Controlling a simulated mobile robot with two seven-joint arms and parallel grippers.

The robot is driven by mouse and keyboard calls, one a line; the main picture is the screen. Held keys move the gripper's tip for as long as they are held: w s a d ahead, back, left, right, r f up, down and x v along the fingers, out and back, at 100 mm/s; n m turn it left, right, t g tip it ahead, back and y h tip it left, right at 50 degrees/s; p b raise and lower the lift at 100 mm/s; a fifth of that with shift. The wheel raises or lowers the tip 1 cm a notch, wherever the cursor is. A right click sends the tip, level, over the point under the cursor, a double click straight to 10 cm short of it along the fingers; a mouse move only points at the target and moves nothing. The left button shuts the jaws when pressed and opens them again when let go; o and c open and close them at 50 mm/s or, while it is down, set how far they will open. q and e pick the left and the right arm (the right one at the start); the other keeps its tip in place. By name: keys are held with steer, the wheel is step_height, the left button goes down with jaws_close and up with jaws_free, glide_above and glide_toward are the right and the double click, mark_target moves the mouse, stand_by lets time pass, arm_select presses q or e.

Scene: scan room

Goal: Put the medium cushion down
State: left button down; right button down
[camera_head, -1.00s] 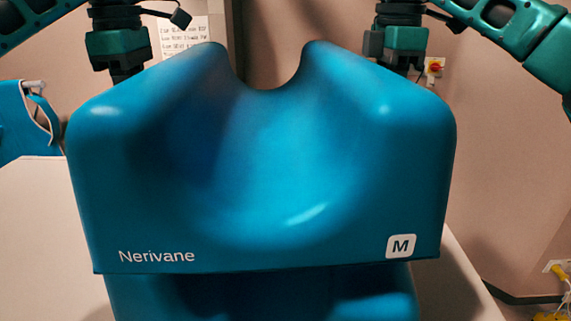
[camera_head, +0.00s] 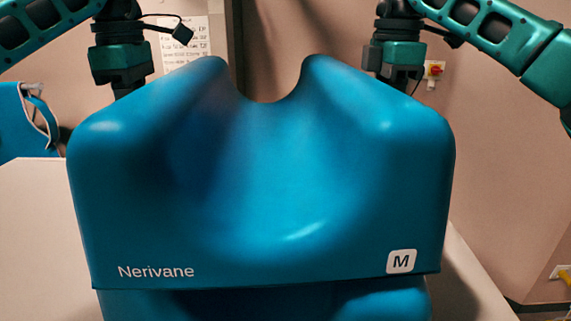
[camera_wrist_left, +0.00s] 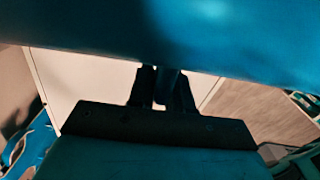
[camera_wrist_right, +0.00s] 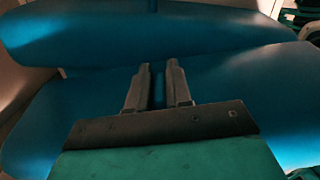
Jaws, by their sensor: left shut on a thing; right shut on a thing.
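The medium cushion (camera_head: 258,190) is a big blue block with a scooped middle, a notch in its top edge, "Nerivane" at lower left and a white "M" badge. It fills the middle of the head view, held level. My left gripper (camera_head: 122,88) is shut on it at the far left; my right gripper (camera_head: 400,78) is shut at the far right. The cushion hides both sets of fingertips in the head view. In the wrist views, the left fingers (camera_wrist_left: 162,72) and right fingers (camera_wrist_right: 158,68) are close together beside blue surfaces.
Another blue padded shape (camera_head: 265,306) lies directly below the cushion; I cannot tell whether they touch. A pale tabletop (camera_head: 35,230) shows at both sides. A blue item (camera_head: 22,120) hangs at left. A wall with a printed sheet (camera_head: 185,45) stands behind.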

arm_select(q)
steer(key=shift+f+b, duration=0.45)
steer(key=shift+f, duration=0.15)
arm_select(e)
steer(key=shift+f, duration=0.55)
arm_select(q)
steer(key=c, duration=1)
jaws_free()
steer(key=shift+r, duration=0.15)
steer(key=shift+c, duration=0.2)
arm_select(e)
steer(key=c, duration=1)
jaws_free()
steer(key=shift+r, duration=0.15)
steer(key=shift+c, duration=0.2)
arm_select(q)
step_height(320, 180, up, 7)
steer(key=shift+r, duration=0.2)
arm_select(e)
steer(key=shift+r, duration=3.75)
